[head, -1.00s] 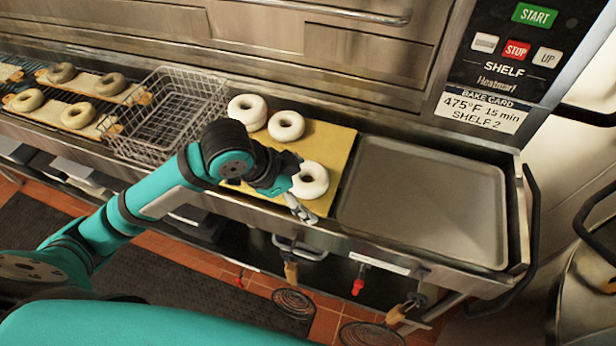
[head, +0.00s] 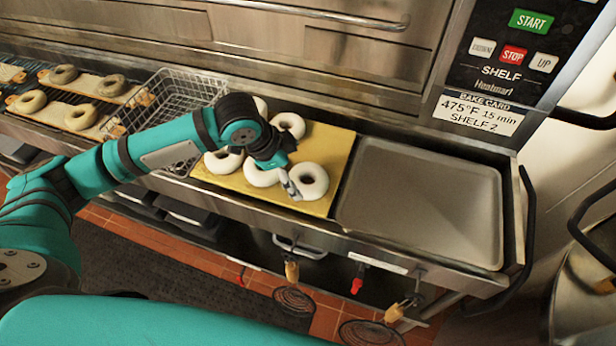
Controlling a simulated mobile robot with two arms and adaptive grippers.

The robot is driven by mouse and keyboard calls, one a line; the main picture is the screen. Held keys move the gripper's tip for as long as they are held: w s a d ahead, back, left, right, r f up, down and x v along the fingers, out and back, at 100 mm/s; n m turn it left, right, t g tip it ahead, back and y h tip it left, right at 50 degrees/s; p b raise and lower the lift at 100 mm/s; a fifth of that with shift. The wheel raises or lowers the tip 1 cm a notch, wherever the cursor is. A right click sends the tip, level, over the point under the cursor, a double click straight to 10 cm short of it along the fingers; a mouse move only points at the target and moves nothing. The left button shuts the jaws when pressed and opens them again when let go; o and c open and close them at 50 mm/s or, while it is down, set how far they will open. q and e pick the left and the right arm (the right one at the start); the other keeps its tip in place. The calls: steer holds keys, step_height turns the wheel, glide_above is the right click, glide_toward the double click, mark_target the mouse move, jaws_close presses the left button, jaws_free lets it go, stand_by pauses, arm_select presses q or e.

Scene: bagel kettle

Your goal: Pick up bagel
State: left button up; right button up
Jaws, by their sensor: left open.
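Several pale bagels lie on a yellow board in the middle of the counter. One bagel (head: 309,182) is at the front right of the board (head: 337,150). Another bagel (head: 258,176) is just left of it, and one more (head: 222,162) is at the front left. A bagel (head: 290,124) sits at the back, with another (head: 261,105) partly hidden behind my left arm. My left gripper (head: 288,181) is open above the board, between the front right bagel and the one left of it. Its fingers overlap their edges in view; contact cannot be told. My right gripper is not in view.
An empty grey metal tray (head: 425,200) is right of the board. A wire basket (head: 180,95) stands to the left, and orange-edged boards with browner bagels (head: 82,116) are at the far left. An oven panel (head: 510,55) rises behind the tray.

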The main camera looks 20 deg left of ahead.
arm_select(q)
steer(key=shift+x, duration=0.85)
steer(key=shift+w+d+f+p, duration=0.1)
steer(key=shift+d+f+p, duration=0.15)
steer(key=shift+f+p, duration=0.3)
steer(key=p+x, duration=0.1)
steer(key=x, duration=0.2)
steer(key=shift+f, duration=0.3)
steer(key=shift+d+f, duration=0.15)
steer(key=shift+f, duration=0.2)
steer(key=shift+c, duration=0.3)
steer(key=c, duration=0.9)
